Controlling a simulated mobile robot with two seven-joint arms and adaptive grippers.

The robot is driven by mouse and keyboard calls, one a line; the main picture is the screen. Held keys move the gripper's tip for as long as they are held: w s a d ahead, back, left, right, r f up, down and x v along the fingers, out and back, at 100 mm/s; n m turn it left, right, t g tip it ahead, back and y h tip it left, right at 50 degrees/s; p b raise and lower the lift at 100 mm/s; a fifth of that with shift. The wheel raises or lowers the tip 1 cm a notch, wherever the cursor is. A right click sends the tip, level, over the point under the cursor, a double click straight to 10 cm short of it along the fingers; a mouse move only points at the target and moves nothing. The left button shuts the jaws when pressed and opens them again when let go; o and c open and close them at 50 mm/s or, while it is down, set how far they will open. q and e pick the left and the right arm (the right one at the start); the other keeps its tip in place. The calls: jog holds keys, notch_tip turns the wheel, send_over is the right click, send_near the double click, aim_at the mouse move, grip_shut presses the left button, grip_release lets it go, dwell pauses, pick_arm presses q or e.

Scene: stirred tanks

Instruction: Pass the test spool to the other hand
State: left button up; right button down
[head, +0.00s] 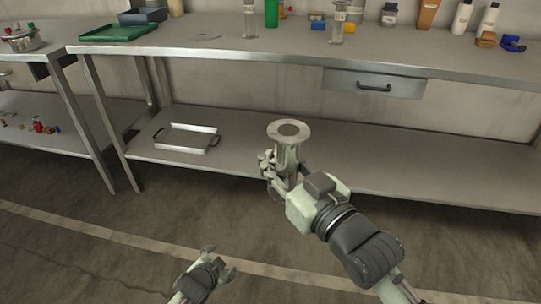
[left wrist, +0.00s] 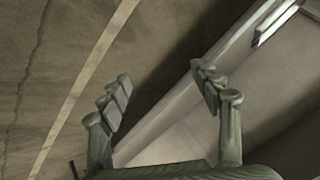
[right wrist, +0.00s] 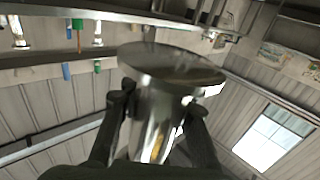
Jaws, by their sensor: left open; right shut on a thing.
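The test spool (head: 288,133) is a metal piece with a wide round flange on top and a narrower body. My right gripper (head: 280,172) is shut on its body and holds it up in front of the bench. In the right wrist view the spool (right wrist: 165,75) stands between the fingers of the right gripper (right wrist: 155,112), with its flange beyond the fingertips. My left gripper (head: 220,258) is lower and to the left, apart from the spool, open and empty. The left wrist view shows the left gripper (left wrist: 160,85) with its fingers spread and nothing between them.
A steel bench (head: 250,45) with a drawer (head: 375,84) runs behind; bottles and small items stand on it. Its lower shelf (head: 400,165) holds a metal tray (head: 186,138). Another bench (head: 40,60) with a pot (head: 22,38) is at left. The floor is clear.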

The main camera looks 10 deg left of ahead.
pick_arm(q)
jog(key=s+a+f+n+g, duration=0.2)
jog(key=s+f, duration=0.3)
jog(key=s, duration=0.6)
jog(key=s+a+f+n+g, duration=0.1)
jog(key=s+f+n+g, duration=0.2)
jog(key=s+f, duration=0.3)
jog(key=s+g, duration=0.1)
jog(key=s, duration=0.4)
jog(key=shift+a+y, duration=0.3)
jog(key=shift+a, duration=0.1)
jog(key=shift+w, duration=0.1)
